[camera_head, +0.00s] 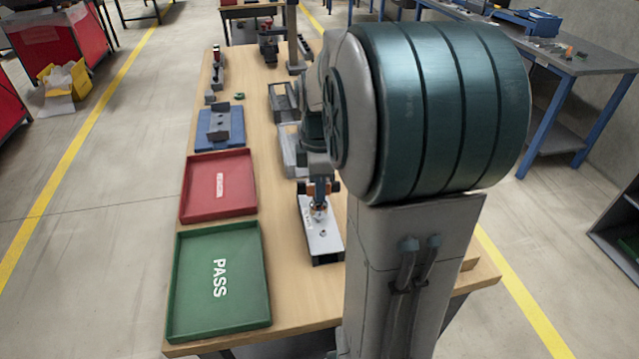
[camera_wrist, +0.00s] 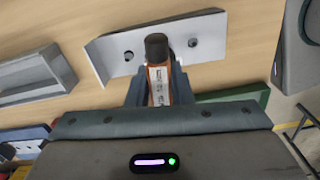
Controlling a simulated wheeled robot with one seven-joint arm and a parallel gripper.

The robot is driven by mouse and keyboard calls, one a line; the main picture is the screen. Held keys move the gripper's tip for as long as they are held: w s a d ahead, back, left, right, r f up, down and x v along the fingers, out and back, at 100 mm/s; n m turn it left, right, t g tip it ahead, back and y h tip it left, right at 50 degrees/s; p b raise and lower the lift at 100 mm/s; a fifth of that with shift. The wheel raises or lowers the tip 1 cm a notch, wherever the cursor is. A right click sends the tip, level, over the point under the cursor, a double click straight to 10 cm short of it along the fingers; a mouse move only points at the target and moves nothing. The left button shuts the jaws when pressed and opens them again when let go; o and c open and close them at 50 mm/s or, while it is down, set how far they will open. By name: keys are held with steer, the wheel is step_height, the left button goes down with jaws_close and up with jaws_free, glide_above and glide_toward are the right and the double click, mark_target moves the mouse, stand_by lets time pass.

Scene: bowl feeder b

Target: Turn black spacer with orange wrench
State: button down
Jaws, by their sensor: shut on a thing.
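My gripper (camera_head: 319,192) is over the far part of a light metal plate (camera_head: 313,228) on the wooden table. A dark cylinder (camera_wrist: 157,47) stands at the wrench's far end, in front of the plate (camera_wrist: 108,59). I cannot tell whether it is the black spacer or the wrench's own end. The plate shows a dark hole or stud (camera_wrist: 129,55) left of the cylinder and another (camera_wrist: 193,42) to its right.
A green PASS tray (camera_head: 250,318) and a red tray (camera_head: 248,206) lie left of the plate. A blue base with a grey block (camera_head: 219,122) lies beyond them. Grey metal holders (camera_head: 284,101) stand behind the plate. My arm hides much of the table's right side.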

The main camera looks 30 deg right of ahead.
stand_by(0.3)
steer(key=shift+r+p, duration=2)
steer(key=shift+r, duration=0.55)
steer(key=shift+s, duration=0.1)
